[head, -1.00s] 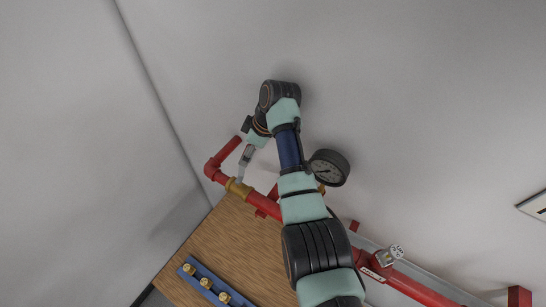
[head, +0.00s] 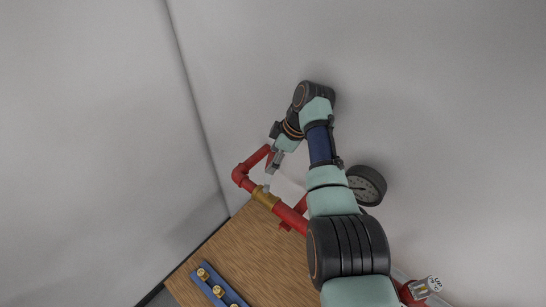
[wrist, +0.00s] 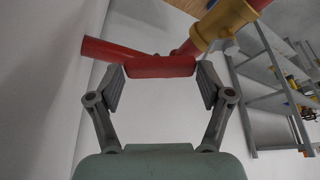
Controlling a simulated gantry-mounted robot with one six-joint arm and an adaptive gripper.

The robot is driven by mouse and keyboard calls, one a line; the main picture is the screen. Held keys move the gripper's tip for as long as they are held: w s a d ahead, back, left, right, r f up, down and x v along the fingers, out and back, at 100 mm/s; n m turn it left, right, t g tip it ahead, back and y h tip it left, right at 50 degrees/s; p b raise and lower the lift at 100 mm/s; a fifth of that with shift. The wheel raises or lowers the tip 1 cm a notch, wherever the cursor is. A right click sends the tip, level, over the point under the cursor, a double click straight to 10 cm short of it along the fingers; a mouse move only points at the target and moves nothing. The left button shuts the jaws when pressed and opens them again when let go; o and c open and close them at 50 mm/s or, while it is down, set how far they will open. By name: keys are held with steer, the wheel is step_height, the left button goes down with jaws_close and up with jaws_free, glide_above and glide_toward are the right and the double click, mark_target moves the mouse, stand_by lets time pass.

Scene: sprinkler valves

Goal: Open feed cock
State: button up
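The feed cock (head: 266,196) shows in the head view as a brass body in the red pipe near the wall corner. The brass body also shows in the wrist view (wrist: 222,24), at the top right. A red bar (wrist: 160,67) lies across the gap at the fingertips in the wrist view. I cannot tell whether it is the cock's handle or whether it touches the fingers. My gripper (head: 272,167) is just above the brass body in the head view. In the wrist view my gripper (wrist: 160,82) has its fingers spread wide.
A red pipe elbow (head: 240,174) is at the left. A pressure gauge (head: 366,186) is to the right of my arm. A wooden board (head: 250,250) and a blue rack with brass fittings (head: 219,291) lie below. Grey shelving (wrist: 275,90) is at right in the wrist view.

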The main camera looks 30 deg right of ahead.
steer(key=o, duration=0.3)
step_height(320, 180, up, 10)
stand_by(0.5)
